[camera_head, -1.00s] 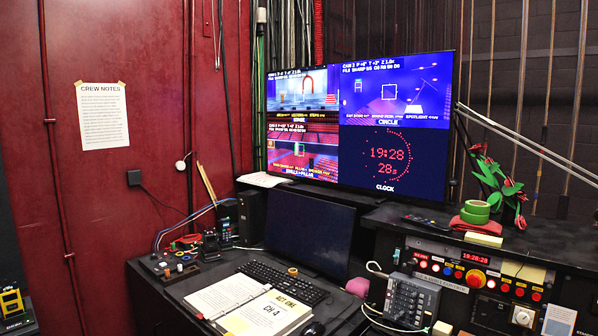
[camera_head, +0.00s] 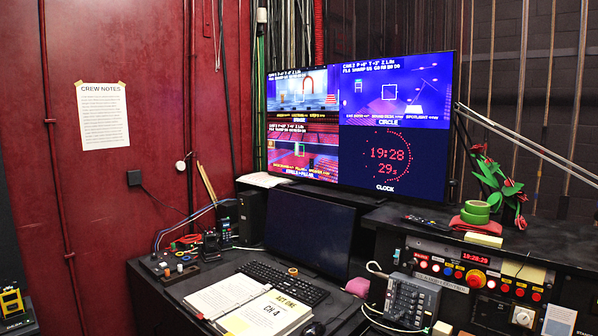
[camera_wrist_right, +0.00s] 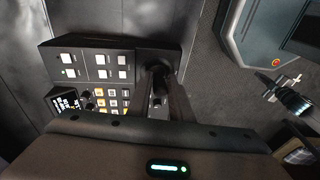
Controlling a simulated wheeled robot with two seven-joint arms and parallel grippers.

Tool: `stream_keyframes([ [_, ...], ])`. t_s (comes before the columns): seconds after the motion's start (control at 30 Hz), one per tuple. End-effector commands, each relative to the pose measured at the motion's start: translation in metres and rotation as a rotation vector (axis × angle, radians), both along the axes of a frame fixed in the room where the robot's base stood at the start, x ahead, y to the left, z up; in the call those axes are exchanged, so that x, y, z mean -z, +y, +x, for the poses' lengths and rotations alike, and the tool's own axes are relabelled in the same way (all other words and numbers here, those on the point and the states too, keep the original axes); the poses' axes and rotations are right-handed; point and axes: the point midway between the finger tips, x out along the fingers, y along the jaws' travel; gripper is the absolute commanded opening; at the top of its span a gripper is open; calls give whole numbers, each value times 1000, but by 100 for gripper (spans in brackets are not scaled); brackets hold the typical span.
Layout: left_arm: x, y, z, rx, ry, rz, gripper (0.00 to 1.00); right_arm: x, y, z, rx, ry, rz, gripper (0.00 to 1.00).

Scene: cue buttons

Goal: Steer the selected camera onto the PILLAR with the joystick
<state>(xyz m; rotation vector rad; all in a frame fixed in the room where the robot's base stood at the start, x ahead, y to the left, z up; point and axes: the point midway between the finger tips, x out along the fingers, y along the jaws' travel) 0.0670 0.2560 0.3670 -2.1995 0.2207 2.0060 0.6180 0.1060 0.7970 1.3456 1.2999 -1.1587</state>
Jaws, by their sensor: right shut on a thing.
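In the right wrist view, a grey control panel (camera_wrist_right: 88,62) carries white buttons, one with a green light, and a small display (camera_wrist_right: 66,103). A dark joystick (camera_wrist_right: 157,52) stands at its right part. My right gripper (camera_wrist_right: 162,82) is shut on the joystick; the fingers hide most of the stick. In the head view, the big monitor (camera_head: 360,57) shows three camera pictures and a clock. The lower-left picture (camera_head: 303,152) has a small frame over a greenish upright shape, with "PILLAR" seemingly in its caption. The left gripper is out of view.
The desk holds a keyboard (camera_head: 283,284), an open binder (camera_head: 247,303), a dark screen (camera_head: 310,232) and a small mixer (camera_head: 409,300). Another device with knobs (camera_head: 178,266) sits at the desk's left. A red-lit console (camera_head: 470,275) stands at right.

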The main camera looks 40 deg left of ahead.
Motion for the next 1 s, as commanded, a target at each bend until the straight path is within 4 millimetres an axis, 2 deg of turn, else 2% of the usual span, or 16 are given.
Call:
stream_keyframes([
  [1.0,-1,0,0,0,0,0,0,0,8,-2,-2,2,3,14],
])
